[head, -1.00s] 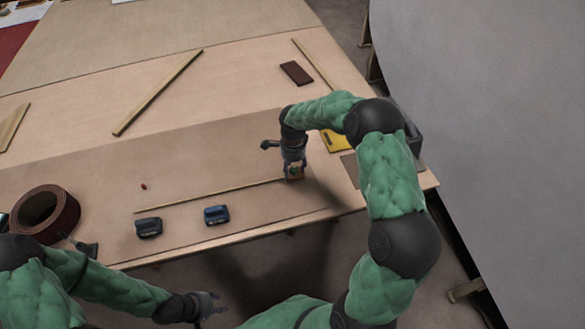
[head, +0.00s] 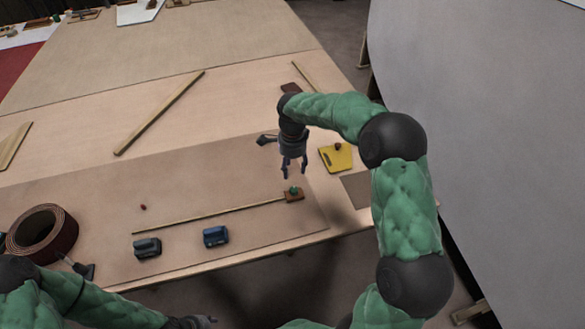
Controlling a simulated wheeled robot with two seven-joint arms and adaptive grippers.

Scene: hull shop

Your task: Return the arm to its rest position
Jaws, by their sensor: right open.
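My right gripper (head: 292,172) is open and empty, fingers pointing down over the right part of the workbench (head: 130,88). Just below and in front of it in the picture, a small reddish-brown block with a green top (head: 294,194) sits at the right end of a long thin wooden strip (head: 210,216). The fingers look apart from the block. My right arm (head: 403,200) arches in from the lower right. My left gripper (head: 190,322) is at the bottom edge, mostly cut off, so its jaws cannot be read.
Two dark blue-grey tools, one at left (head: 147,248) and one at right (head: 216,236), stand near the bench's front edge. A brown coil (head: 42,232) lies at left. A yellow plate (head: 336,157) lies right of the gripper. A large grey curved panel (head: 490,130) fills the right side.

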